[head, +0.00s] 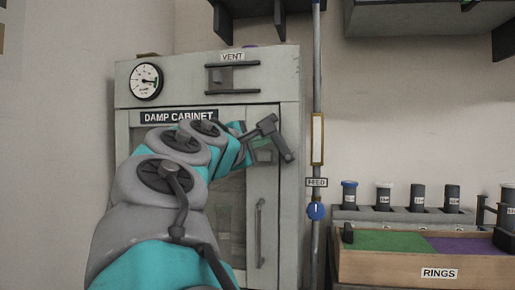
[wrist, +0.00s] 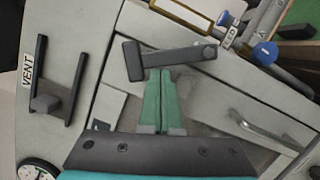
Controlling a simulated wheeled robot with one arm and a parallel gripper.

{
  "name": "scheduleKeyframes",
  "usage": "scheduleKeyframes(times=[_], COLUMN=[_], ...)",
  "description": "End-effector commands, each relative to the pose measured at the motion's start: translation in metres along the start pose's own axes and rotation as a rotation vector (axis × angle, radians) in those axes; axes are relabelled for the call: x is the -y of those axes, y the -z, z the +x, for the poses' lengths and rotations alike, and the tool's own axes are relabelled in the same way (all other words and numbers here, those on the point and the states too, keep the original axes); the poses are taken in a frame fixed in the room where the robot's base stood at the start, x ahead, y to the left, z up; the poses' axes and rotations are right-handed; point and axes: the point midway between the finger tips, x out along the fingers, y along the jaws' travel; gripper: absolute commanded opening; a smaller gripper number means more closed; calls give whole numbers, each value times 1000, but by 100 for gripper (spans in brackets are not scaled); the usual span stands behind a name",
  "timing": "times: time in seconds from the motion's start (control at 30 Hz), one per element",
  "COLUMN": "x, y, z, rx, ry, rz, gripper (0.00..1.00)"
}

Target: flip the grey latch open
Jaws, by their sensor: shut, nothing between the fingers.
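The grey latch (head: 277,138) is a dark T-shaped lever on the upper right of the pale grey damp cabinet (head: 291,95). In the head view it tilts up and left from its round pivot. In the wrist view the latch (wrist: 172,58) lies across the picture, crosspiece at left and pivot at right. My gripper (head: 264,144) has green fingers, shut and empty. In the wrist view the fingertips (wrist: 164,72) are right by the side of the latch bar, between crosspiece and pivot. I cannot tell whether they touch it.
A vent slider (head: 233,78) and a round gauge (head: 146,81) are above the door. A vertical door handle (head: 260,233) is below the latch. A feed pipe with a blue knob (head: 316,211) stands just right of the cabinet. A rings tray (head: 400,269) is farther right.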

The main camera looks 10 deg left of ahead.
Motion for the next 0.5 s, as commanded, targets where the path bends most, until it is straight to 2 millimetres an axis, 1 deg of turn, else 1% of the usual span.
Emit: scheduleKeyframes(times=[0.2, 0.5], x=[-9, -13], y=[-14, -29], z=[-2, 2], rx=[-1, 0], ry=[47, 108], rz=[201, 436], gripper=[0, 0])
